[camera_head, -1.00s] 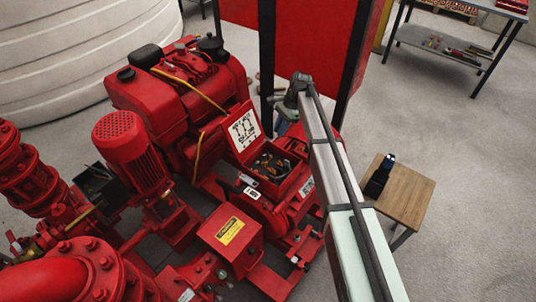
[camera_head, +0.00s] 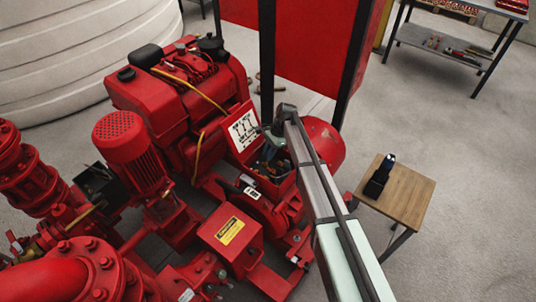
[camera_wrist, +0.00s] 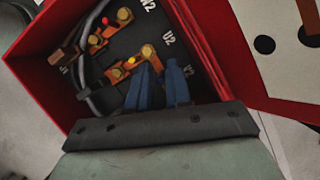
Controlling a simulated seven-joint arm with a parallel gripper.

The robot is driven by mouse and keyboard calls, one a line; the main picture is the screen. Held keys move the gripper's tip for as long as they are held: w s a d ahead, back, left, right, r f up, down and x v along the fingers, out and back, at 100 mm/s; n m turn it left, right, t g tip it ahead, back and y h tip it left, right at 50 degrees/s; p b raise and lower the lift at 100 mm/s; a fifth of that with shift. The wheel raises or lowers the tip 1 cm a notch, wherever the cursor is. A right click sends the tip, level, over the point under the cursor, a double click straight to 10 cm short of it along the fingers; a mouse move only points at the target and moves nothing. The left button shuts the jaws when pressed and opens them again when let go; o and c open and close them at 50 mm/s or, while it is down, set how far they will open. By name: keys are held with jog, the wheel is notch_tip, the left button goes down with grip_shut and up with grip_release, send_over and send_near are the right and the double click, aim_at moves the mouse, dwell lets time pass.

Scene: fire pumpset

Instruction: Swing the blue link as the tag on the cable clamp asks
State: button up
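My gripper (camera_wrist: 159,70) reaches into the open red terminal box (camera_wrist: 222,50) in the wrist view. Its two blue fingers stand apart, with a gap between them and nothing clearly held. The fingertips are close to a copper link (camera_wrist: 137,60) with brass studs by the "U2" mark. A yellow dot shows on this link; a link farther back carries a red dot (camera_wrist: 104,21). No blue-marked link can be made out; the fingers hide part of the terminal board. In the head view my gripper (camera_head: 274,143) is over the box; a small white tag (camera_head: 252,193) sits in front, its text unreadable.
The box lid (camera_head: 242,131) stands open with a printed link diagram. Grey cables (camera_wrist: 92,45) run inside the box at left. The red engine and pump (camera_head: 180,95) crowd the left. A wooden stool (camera_head: 408,195) with a black device stands at right on clear floor.

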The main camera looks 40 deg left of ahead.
jog(key=shift+s+a+f, duration=0.1)
jog(key=shift+s+f, duration=0.05)
jog(key=shift+f, duration=0.2)
grip_shut()
